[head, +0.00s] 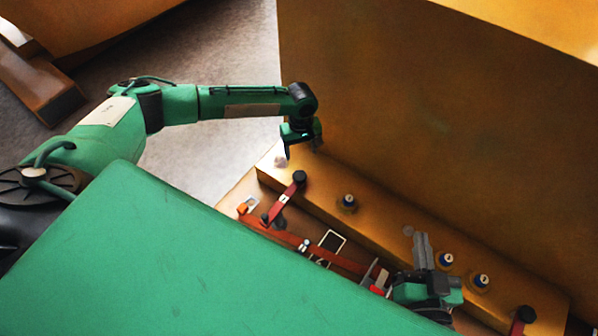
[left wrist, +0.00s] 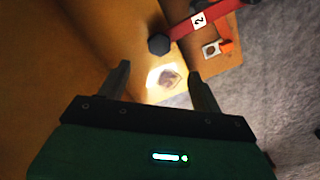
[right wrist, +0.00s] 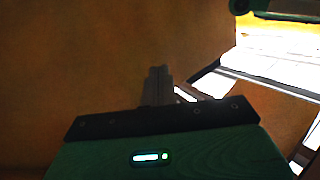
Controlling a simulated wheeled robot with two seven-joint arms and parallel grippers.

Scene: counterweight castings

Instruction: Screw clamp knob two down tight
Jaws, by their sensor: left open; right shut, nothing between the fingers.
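The clamp strap marked 2 is a red bar (left wrist: 208,20) in the left wrist view; it also shows in the head view (head: 276,208). A dark knob (left wrist: 158,44) sits at its end, also visible in the head view (head: 299,178). I cannot tell how tight it is. My left gripper (head: 301,142) is open and empty, above the ledge end, apart from the knob. In the left wrist view its fingers (left wrist: 162,82) point toward the ledge, with the knob just beyond them. My right gripper (head: 423,250) is shut and empty, over the lower right; its fingers show together (right wrist: 157,86).
A tall ochre wall (head: 430,120) rises behind. Another dark knob (head: 525,314) is at the lower right. An orange-red bar (head: 335,256) runs along the front. Grey floor (head: 220,60) lies left.

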